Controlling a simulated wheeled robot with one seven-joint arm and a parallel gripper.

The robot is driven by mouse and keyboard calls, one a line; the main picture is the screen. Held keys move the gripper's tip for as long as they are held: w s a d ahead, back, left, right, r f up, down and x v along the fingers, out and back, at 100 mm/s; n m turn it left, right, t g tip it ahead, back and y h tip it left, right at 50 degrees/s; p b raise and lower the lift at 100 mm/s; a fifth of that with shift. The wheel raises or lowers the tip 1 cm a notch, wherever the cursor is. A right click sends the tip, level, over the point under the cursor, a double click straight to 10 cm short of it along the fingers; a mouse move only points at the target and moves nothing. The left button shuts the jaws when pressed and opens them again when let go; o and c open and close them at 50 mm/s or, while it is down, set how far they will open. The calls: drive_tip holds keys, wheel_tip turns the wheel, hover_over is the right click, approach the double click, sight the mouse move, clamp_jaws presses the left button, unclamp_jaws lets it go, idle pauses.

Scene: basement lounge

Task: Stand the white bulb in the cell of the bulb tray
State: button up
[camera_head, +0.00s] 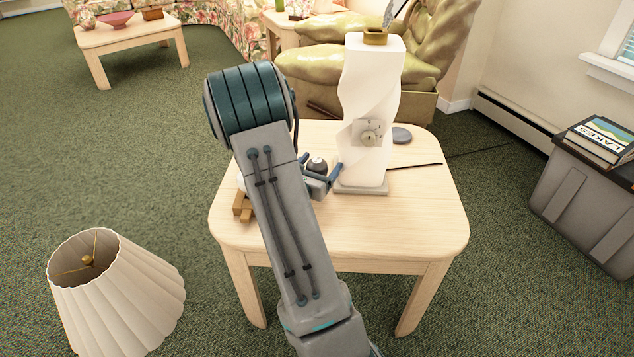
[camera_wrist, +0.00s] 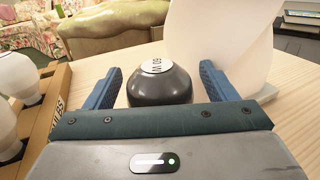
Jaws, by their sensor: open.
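My gripper (camera_wrist: 160,70) is open. Its two blue fingers stand either side of a dark, glossy, rounded bulb (camera_wrist: 160,87) with a pale top marked "60 W", with gaps showing on both sides. In the head view, this bulb (camera_head: 317,164) shows between my fingers, beside the lamp base. The wooden bulb tray (camera_wrist: 58,108), lettered on its side, is at the left of the wrist view. White bulbs (camera_wrist: 20,80) stand in it, cut off by the picture edge. In the head view, my arm hides most of the tray (camera_head: 243,206). Its empty cell cannot be made out.
The twisted white lamp base (camera_head: 368,105) stands close right of my gripper on the wooden table (camera_head: 420,215). The table's front right is clear. A lampshade (camera_head: 112,290) stands on the carpet.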

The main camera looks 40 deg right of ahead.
drive_tip(key=shift+w+d, duration=0.1)
drive_tip(key=shift+d, duration=0.15)
drive_tip(key=c, duration=1)
drive_tip(key=shift+r, duration=0.15)
